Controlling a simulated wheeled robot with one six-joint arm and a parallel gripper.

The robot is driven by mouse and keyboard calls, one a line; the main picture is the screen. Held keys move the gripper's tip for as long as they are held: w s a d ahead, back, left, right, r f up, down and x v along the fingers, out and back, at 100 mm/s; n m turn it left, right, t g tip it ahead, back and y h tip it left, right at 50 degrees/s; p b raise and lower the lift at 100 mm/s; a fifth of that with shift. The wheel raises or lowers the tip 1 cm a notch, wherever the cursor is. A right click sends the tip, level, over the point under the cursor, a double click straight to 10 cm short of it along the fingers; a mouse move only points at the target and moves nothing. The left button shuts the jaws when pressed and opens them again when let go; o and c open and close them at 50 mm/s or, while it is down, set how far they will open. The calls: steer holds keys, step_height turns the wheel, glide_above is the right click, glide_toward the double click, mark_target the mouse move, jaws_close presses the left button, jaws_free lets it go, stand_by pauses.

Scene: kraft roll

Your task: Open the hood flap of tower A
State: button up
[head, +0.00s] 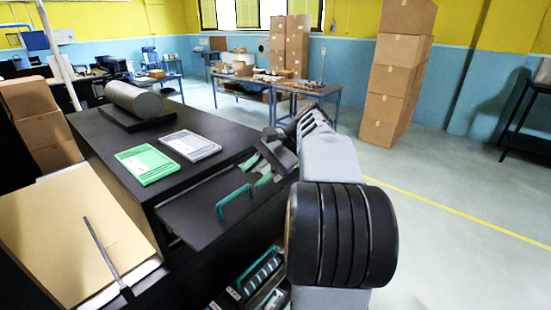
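A black cabinet (113,155) stands in front of me, and no tower letter is readable on it. A dark flap-like panel (190,213) with a green bar handle (234,200) is on its near side, below the top. It looks like the hood flap; whether it is fully shut I cannot tell. My gripper (257,172) is just right of and beyond the handle, above the panel's far end. Its fingers look apart, with nothing seen between them. It does not appear to touch the handle. My arm hides the panel's right end.
An open lower compartment (262,278) shows below the panel. Brown sheets (75,230) are at left. Stacked boxes (397,75) stand behind; floor at right is clear.

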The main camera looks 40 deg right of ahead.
steer(key=p+v, duration=0.1)
steer(key=v, duration=0.6)
stand_by(0.6)
